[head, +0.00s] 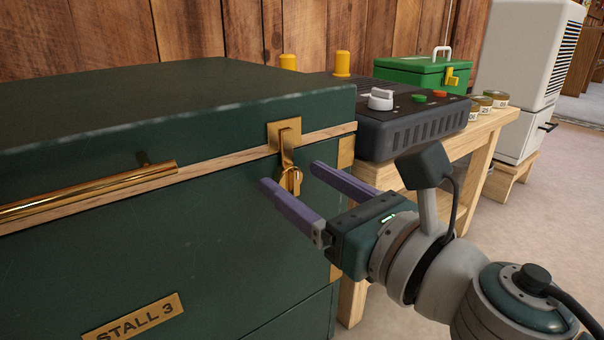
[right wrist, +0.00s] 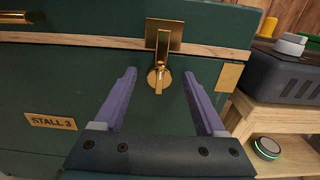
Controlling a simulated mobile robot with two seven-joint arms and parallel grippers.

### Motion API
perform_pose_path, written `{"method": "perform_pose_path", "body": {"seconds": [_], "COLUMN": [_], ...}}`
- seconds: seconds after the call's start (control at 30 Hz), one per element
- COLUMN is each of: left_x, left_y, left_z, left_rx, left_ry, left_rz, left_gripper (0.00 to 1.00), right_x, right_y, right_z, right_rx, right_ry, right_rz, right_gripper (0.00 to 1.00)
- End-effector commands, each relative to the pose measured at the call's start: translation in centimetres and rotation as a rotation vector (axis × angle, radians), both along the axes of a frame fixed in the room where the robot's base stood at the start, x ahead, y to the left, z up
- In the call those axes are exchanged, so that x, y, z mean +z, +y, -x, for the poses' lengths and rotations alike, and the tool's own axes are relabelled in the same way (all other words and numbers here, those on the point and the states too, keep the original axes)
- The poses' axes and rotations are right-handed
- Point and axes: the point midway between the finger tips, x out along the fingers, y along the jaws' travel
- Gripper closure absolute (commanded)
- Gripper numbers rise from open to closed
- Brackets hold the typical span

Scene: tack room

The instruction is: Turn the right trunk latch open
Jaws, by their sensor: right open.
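The dark green trunk (head: 130,235) fills the left of the head view, its lid down. The right trunk latch (head: 290,180) is brass, with a plate on the lid edge, a strap hanging over the wooden seam and a round turn piece below. In the right wrist view the latch (right wrist: 159,76) has its turn piece upright. My right gripper (head: 290,175) is open, its two purple fingers pointing at the latch, one on each side. In the right wrist view the fingers (right wrist: 160,82) show gaps to the turn piece on both sides. My left gripper is out of view.
A brass bar handle (head: 90,190) runs along the trunk front, above a STALL 3 plate (head: 135,318). A black device (head: 405,120) with knobs stands on a wooden bench (head: 488,135) close right of the trunk, with a green box (head: 415,73) behind it.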

Motion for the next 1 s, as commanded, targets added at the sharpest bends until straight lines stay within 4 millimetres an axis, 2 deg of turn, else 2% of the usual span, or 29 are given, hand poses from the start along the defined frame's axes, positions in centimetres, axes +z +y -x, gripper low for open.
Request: {"method": "perform_pose_path", "body": {"seconds": [0.23,0.87,1.0], "left_x": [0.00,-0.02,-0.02], "left_y": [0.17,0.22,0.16], "left_z": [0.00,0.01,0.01], "left_rx": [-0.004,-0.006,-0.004], "left_ry": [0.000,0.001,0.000], "left_rz": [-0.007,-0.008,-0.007], "left_gripper": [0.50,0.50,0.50], "right_x": [0.04,0.03,0.02], "right_y": [0.05,0.03,0.03], "right_z": [-0.04,-0.01,-0.01], "right_rx": [0.000,0.000,0.001], "right_ry": [0.000,0.000,0.001], "right_rz": [0.000,0.000,-0.001], "right_gripper": [0.29,1.00,1.00]}}
